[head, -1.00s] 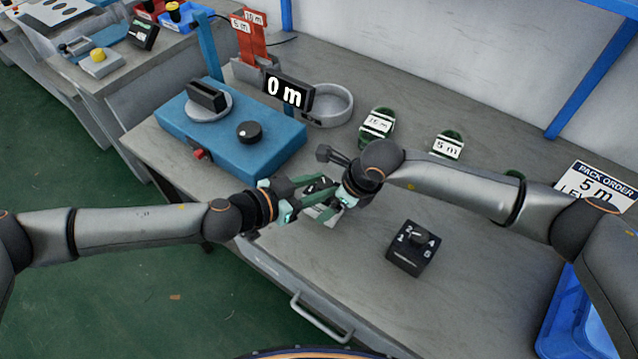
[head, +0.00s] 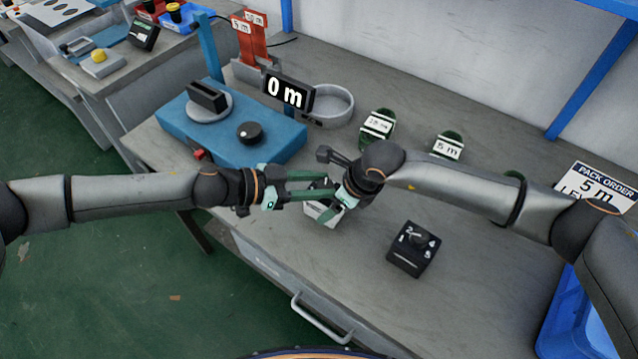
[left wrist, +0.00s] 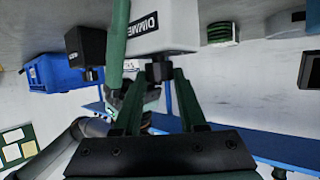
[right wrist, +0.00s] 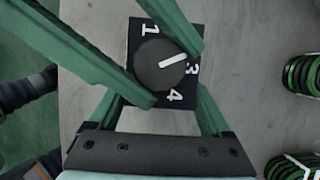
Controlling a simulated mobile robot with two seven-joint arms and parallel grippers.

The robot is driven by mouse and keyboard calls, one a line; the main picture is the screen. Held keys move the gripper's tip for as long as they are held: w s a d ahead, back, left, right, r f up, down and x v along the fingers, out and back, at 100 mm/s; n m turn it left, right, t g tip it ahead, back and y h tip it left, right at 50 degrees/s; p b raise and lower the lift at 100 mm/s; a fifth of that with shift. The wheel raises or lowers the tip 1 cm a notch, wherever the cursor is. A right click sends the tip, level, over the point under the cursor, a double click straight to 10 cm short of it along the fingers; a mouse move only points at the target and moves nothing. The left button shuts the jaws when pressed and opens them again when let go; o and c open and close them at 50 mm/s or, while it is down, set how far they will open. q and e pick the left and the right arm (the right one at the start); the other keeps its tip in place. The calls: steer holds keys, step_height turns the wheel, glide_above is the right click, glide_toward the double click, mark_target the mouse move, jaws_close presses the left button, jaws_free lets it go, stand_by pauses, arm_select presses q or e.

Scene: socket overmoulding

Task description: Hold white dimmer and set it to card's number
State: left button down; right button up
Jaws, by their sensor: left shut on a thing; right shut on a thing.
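The white dimmer (head: 320,214) is held above the bench front. In the left wrist view its white body (left wrist: 165,28) carries the label DIMMER. In the right wrist view its dark dial face shows 1, 3 and 4, and the knob (right wrist: 150,70) has a white pointer aimed just above the 3; the 2 is hidden by a finger. My right gripper (head: 338,204) is shut on the dimmer's body. My left gripper (head: 318,186) is shut on the knob; its fingers also show in the left wrist view (left wrist: 160,75). I cannot make out a number card for the dimmer.
A black dial box (head: 412,250) stands on the bench close to the right. A blue machine (head: 240,140) with a 0 m display (head: 288,92), a round grey dish (head: 333,105), green coils (head: 376,125) and a PACK ORDER sign (head: 596,187) stand behind.

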arm_select(q)
steer(key=m+g, duration=0.3)
steer(key=w+m+g, duration=0.1)
steer(key=g, duration=0.1)
steer(key=shift+f+m+h, duration=0.1)
steer(key=shift+m+h, duration=0.2)
steer(key=shift+h, duration=0.1)
steer(key=shift+w+m+g+y, duration=0.1)
steer(key=shift+m+g+y, duration=0.2)
steer(key=shift+m+g, duration=1.5)
steer(key=shift+g, duration=0.4)
steer(key=shift+m+g, duration=0.3)
steer(key=c, duration=0.7)
jaws_free()
steer(key=shift+c, duration=0.2)
steer(key=shift+v, duration=3.8)
